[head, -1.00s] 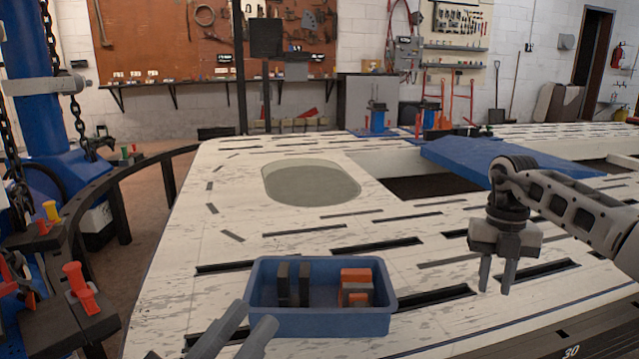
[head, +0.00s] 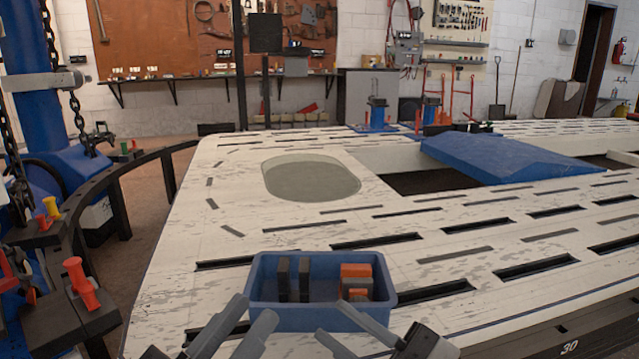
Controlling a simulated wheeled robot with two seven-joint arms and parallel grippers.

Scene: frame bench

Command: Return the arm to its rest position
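My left gripper (head: 256,308) is at the bottom of the head view, in front of the blue bin (head: 320,319). Its two grey fingers are apart, with nothing seen between them. The rest of both arms is mostly out of frame.
The bin stands on the slotted white frame (head: 215,285) and holds dark blocks (head: 283,279) and orange blocks (head: 357,276). A blue panel (head: 510,158) lies at the back right. An oval opening (head: 312,178) is behind the bin.

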